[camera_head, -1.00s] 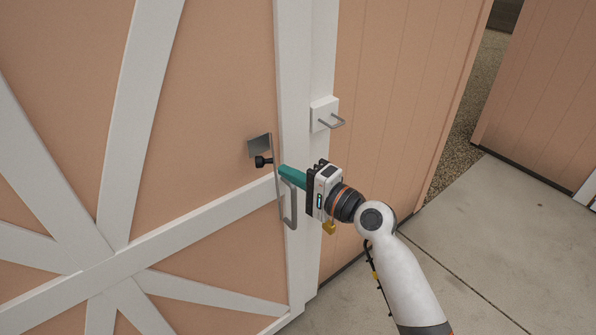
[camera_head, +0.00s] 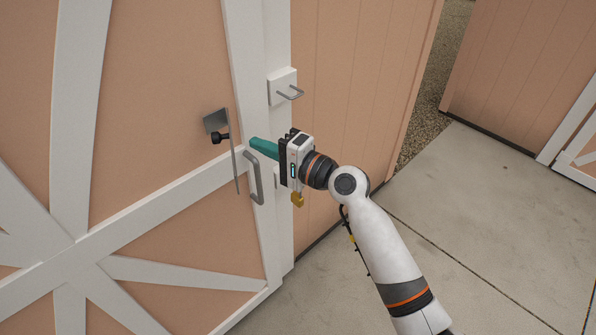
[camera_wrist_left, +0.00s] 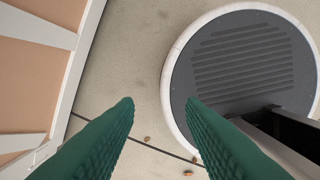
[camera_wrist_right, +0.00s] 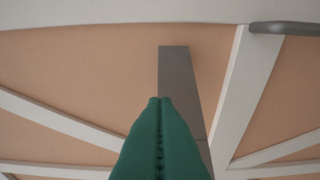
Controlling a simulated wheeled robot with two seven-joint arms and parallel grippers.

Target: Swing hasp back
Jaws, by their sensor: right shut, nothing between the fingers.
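The hasp (camera_head: 236,157) is a long thin grey metal strap joined to a small grey plate (camera_head: 215,121) on the door, with a black knob (camera_head: 219,138) beside it. The strap stands out from the door, seen nearly edge-on. My right gripper (camera_head: 252,143) has its teal fingers shut and empty, pointing left just right of the strap, with a small gap in the head view. In the right wrist view the grey strap (camera_wrist_right: 177,70) shows beyond the shut fingertips (camera_wrist_right: 158,100). My left gripper (camera_wrist_left: 158,102) is open and empty above the paving.
A metal staple (camera_head: 291,93) stands on a white block on the door frame. A grey pull handle (camera_head: 258,180) is below my right fingers. A brass padlock-like piece (camera_head: 297,200) shows under that gripper. A round grey-topped base (camera_wrist_left: 245,70) shows in the left wrist view.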

